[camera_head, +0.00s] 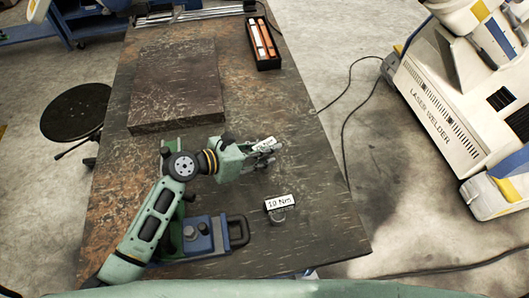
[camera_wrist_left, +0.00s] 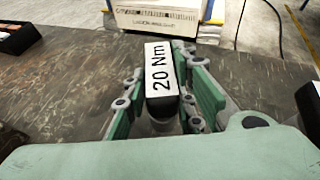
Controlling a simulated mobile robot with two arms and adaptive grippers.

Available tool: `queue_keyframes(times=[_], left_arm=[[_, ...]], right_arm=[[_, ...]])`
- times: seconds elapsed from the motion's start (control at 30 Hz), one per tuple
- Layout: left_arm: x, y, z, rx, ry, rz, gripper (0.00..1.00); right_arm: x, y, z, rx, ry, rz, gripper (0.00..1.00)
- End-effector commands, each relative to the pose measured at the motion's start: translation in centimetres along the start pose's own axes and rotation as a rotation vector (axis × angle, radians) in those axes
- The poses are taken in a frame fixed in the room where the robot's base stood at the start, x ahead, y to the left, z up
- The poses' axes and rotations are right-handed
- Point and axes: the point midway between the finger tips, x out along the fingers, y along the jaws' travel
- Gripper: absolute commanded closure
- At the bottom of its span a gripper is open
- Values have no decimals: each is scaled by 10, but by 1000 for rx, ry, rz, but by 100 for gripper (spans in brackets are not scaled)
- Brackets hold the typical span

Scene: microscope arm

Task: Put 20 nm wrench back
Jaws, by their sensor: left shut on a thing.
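The 20 Nm wrench (camera_wrist_left: 161,80) is a short dark piece with a white label reading "20 Nm" in the left wrist view. My left gripper (camera_wrist_left: 161,112) is shut on it, with green fingers on both sides. In the head view my left gripper (camera_head: 268,152) is over the right-middle part of the table, and the wrench's pale label (camera_head: 264,144) shows between the fingers. The fingers hide much of its body. Another wrench, labelled "10 Nm" (camera_head: 279,202), stands on the table nearer the front, apart from the gripper. My right gripper is not in view.
A blue and grey device with a black handle (camera_head: 239,230) sits under my left arm. A black tray (camera_head: 269,64) with orange and white items is at the back right. A dark slab (camera_head: 175,80) lies at the back left.

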Motion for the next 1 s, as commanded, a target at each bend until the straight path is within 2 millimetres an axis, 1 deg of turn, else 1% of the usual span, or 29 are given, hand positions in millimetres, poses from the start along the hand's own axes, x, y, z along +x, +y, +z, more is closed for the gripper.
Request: queue_keyframes(times=[0.03, 0.13, 0.5, 0.53, 0.7, 0.73, 1.0], left_arm=[[3, 1, -5, -2, -3, 1, 100], [6, 1, -11, 0, -5, 1, 100], [7, 1, -14, 1, -4, 1, 100], [7, 1, -16, 1, -1, 1, 73], [7, 1, -16, 1, -1, 1, 58], [7, 1, -16, 1, -1, 0, 57], [7, 1, -15, 1, -1, 1, 57]], right_arm=[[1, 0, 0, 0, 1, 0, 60], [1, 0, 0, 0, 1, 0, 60], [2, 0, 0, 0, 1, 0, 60], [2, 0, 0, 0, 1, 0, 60], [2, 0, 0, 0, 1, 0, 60], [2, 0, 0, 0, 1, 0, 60], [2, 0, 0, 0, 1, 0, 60]])
